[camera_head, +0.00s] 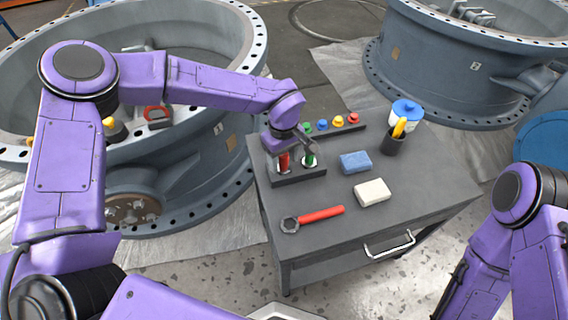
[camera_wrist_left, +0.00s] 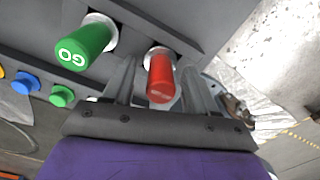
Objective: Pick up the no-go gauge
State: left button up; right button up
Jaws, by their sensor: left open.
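The no-go gauge has a red handle (camera_head: 284,162) and stands upright in the left slot of a dark holder (camera_head: 300,179) on the cart. The red handle (camera_wrist_left: 160,78) also shows in the left wrist view, between the two fingers of my left gripper (camera_head: 296,146). The fingers are open on either side of it, with a gap visible. The green gauge (camera_wrist_left: 84,46), marked GO, stands beside it in the same holder. My right gripper is not visible; only my right arm shows at the right edge.
On the grey cart (camera_head: 420,190) are a red-handled wrench (camera_head: 315,218), a blue block (camera_head: 356,162), a white block (camera_head: 372,192), a dark cup (camera_head: 394,143) with a yellow item, a blue-lidded tub (camera_head: 407,110) and a rack of coloured knobs (camera_head: 338,126). Large valve bodies (camera_head: 450,75) stand around.

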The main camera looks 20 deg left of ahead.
pick_arm(q)
jog(key=shift+f, duration=0.25)
jog(key=shift+s+r, duration=0.15)
jog(key=shift+s, duration=0.05)
jog(key=shift+c, duration=0.3)
grip_shut()
